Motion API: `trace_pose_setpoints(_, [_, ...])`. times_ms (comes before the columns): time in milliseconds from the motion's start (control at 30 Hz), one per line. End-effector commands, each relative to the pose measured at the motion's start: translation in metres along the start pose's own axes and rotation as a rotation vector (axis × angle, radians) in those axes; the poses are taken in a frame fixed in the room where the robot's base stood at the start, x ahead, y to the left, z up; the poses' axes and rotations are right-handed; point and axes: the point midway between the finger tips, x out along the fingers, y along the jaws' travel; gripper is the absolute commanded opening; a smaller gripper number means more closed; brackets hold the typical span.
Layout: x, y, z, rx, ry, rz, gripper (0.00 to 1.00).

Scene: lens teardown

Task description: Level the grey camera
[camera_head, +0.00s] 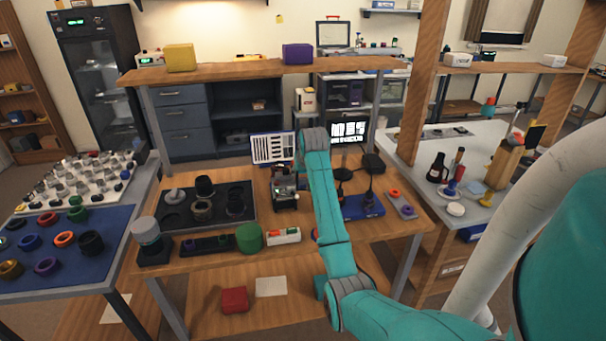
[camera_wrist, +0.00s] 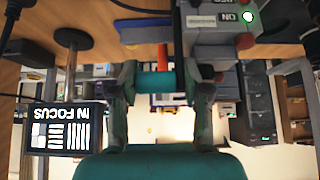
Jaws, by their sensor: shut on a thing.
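A dark grey device (camera_head: 285,190), which looks like the grey camera, stands at the back middle of the wooden bench, partly hidden by my arm. My gripper (camera_wrist: 160,85) shows in the wrist view, where the scene is upside down. Its two fingers are closed on the sides of a teal cylindrical piece (camera_wrist: 156,82). A red rod (camera_wrist: 162,57) shows by this piece; I cannot tell whether they are joined. A grey box (camera_wrist: 220,38) with an ON label and a lit green lamp is close by. The camera's tilt cannot be told.
A screen (camera_wrist: 67,128) reads IN FOCUS. A striped chart (camera_head: 272,148) stands behind the device. A black tray (camera_head: 222,218) with lens parts lies to its left, and a green cylinder (camera_head: 249,238) is in front. A blue base (camera_head: 362,207) with upright posts is to the right.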

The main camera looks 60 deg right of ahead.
Motion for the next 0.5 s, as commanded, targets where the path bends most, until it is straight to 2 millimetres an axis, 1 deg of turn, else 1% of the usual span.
trace_pose_setpoints(33, [-0.0014, 0.0092, -0.0056, 0.006, 0.010, 0.016, 0.00])
trace_pose_setpoints(500, [0.0039, 0.0093, -0.0125, 0.007, 0.013, 0.016, 0.00])
